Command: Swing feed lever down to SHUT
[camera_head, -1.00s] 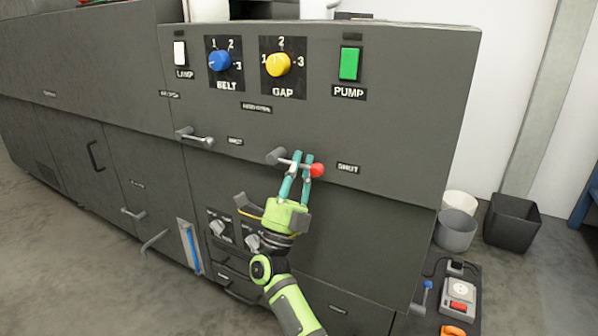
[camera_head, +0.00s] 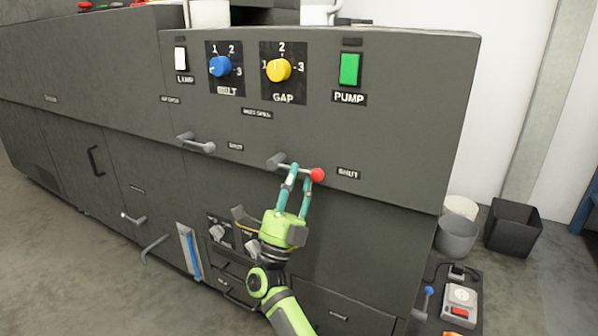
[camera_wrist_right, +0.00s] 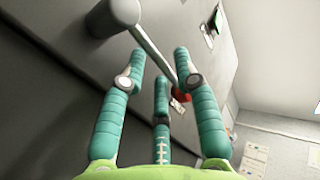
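A lever with a grey pivot and a red ball knob (camera_head: 317,174) is on the machine's dark front. Its arm points right and slightly down, towards a SHUT label (camera_head: 348,173). My right gripper (camera_head: 300,172) is at this lever, its teal fingers reaching up around the rod near the knob. In the right wrist view the rod (camera_wrist_right: 152,50) passes between spread fingers (camera_wrist_right: 160,62), with gaps beside it; the red knob (camera_wrist_right: 182,92) is partly hidden by a finger. The gripper looks open, and contact cannot be made out. My left gripper is not in view.
A second, grey lever (camera_head: 195,143) is to the left with its own SHUT label (camera_head: 236,146). Above are the blue BELT knob (camera_head: 220,66), yellow GAP knob (camera_head: 278,68) and green PUMP switch (camera_head: 349,69). Bins (camera_head: 512,224) stand on the floor at right.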

